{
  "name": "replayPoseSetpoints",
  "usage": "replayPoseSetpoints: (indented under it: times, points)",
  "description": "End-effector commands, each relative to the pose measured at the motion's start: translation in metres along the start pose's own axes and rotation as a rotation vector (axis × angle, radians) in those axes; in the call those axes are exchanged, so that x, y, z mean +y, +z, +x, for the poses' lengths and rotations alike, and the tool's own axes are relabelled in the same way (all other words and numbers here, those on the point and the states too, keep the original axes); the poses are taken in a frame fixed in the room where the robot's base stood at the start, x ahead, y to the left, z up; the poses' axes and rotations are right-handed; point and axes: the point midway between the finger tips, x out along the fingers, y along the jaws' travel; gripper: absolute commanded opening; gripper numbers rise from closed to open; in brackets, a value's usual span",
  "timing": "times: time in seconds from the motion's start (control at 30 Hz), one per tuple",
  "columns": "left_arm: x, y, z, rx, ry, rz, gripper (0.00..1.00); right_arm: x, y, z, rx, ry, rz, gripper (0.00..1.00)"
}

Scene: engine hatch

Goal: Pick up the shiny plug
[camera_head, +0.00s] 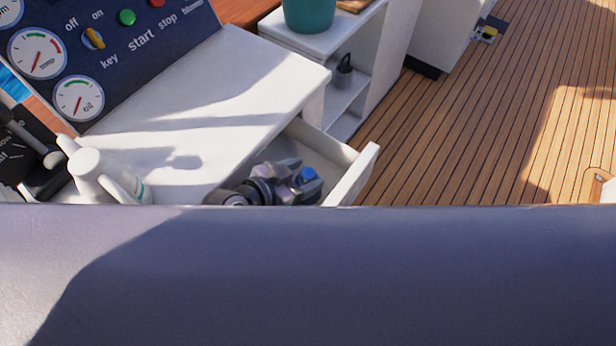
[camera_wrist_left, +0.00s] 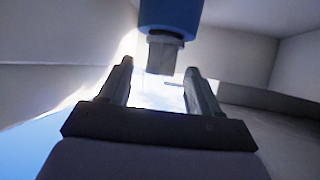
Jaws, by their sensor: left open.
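My left gripper (camera_head: 300,175) reaches into the open white drawer (camera_head: 353,177) under the counter in the head view. In the left wrist view its two fingers (camera_wrist_left: 158,70) stand apart with no grip on anything. A blue piece with a grey, metallic-looking squared end (camera_wrist_left: 163,54) shows just beyond and between the fingertips; it may be the shiny plug, but I cannot tell for certain. A small blue patch (camera_head: 308,174) also shows at the gripper in the head view. The lower part of the drawer is hidden behind the grey-white surface in front. My right gripper is not in view.
The drawer walls stand close around the gripper. A white counter (camera_head: 215,85) and a dark gauge panel (camera_head: 120,45) lie to the left. A white shelf unit (camera_head: 372,60) with a teal pot (camera_head: 309,14) stands behind. Open wooden deck (camera_head: 480,120) lies to the right.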

Motion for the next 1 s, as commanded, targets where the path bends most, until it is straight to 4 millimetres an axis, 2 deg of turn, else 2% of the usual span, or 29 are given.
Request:
replayPoseSetpoints:
  times: [0.03,0.2,0.47,0.57,0.6,0.67,1.0]
  points:
    - [0.000,0.000,0.007,0.001,-0.001,-0.003,0.63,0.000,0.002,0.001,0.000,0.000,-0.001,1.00]
    - [0.000,0.000,0.019,0.001,0.000,-0.001,0.63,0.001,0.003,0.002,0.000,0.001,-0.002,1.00]
    - [0.000,0.001,0.020,0.000,0.000,-0.001,0.63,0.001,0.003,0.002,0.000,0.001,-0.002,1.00]
    - [0.000,0.001,0.020,0.000,0.000,-0.001,0.34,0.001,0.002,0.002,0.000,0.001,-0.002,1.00]
    - [0.000,0.001,0.020,0.000,0.000,-0.001,0.20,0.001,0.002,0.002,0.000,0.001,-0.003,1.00]
    - [0.000,0.001,0.020,0.000,0.000,-0.001,0.03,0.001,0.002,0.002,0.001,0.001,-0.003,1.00]
    - [0.000,-0.002,0.018,0.001,-0.001,0.000,0.02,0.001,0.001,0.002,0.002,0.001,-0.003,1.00]
